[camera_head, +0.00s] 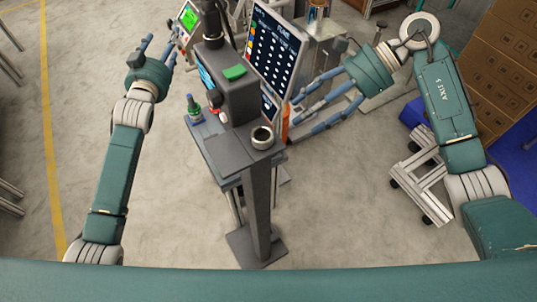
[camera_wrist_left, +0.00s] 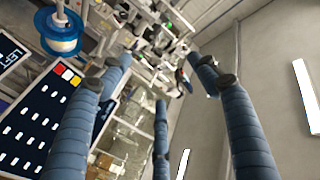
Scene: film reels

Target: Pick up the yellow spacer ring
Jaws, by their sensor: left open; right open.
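I cannot make out a clearly yellow ring in either view. A small pale ring or cup with a dark centre (camera_head: 262,137) sits on the front corner of the grey stand (camera_head: 228,157). My left gripper (camera_head: 158,47) is open and empty, up and to the left of the stand and apart from it. In the left wrist view its spread fingers (camera_wrist_left: 160,82) hold nothing. My right gripper (camera_head: 301,112) is open, with its fingers spread to the right of the stand, near the panel's lower edge. I see nothing held in it.
A dark panel with white marks (camera_head: 275,47) rises behind the stand. A green-capped bottle (camera_head: 194,108) stands at its left. A wheeled metal frame (camera_head: 422,178) and brown boxes (camera_head: 500,70) are at the right. A spool (camera_wrist_left: 60,32) shows in the left wrist view.

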